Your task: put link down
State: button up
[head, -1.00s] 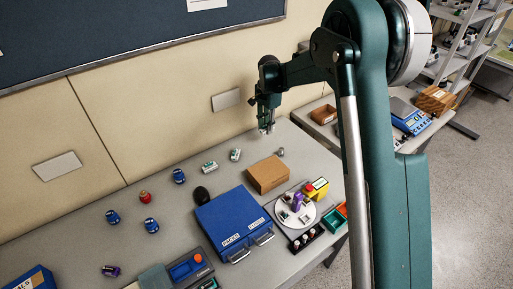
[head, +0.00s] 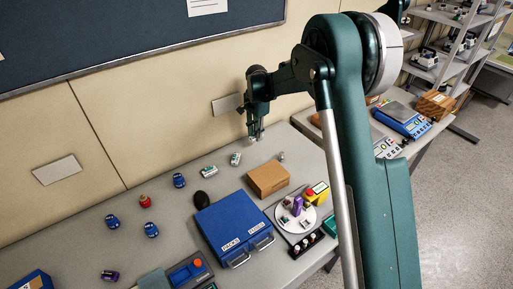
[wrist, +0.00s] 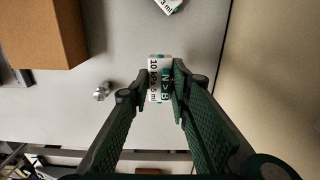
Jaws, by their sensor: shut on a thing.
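In the wrist view, a small white block with green markings and printed text, which I take as the link (wrist: 160,80), sits between my fingertips. My gripper (wrist: 160,88) is shut on it, with a dark green finger on each side. In the head view my gripper (head: 256,138) points down near the wall side of the bench; the held link is too small there to make out clearly. I cannot tell its exact height above the bench.
A similar white-green block (head: 235,158) lies left of my gripper, with another (head: 208,171) beyond. A cardboard box (head: 268,179) and a small metal piece (head: 282,156) stand nearby. The wall (wrist: 275,70) is close. Bare bench (wrist: 115,50) lies between box and gripper.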

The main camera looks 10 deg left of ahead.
aim_at(256, 151)
jog(key=shift+f, duration=1.95)
jog(key=shift+f, duration=1.85)
jog(key=shift+f, duration=0.2)
jog(key=o, duration=0.9)
jog(key=shift+r, duration=0.15)
notch_tip(256, 151, up, 12)
jog(key=shift+r, duration=0.1)
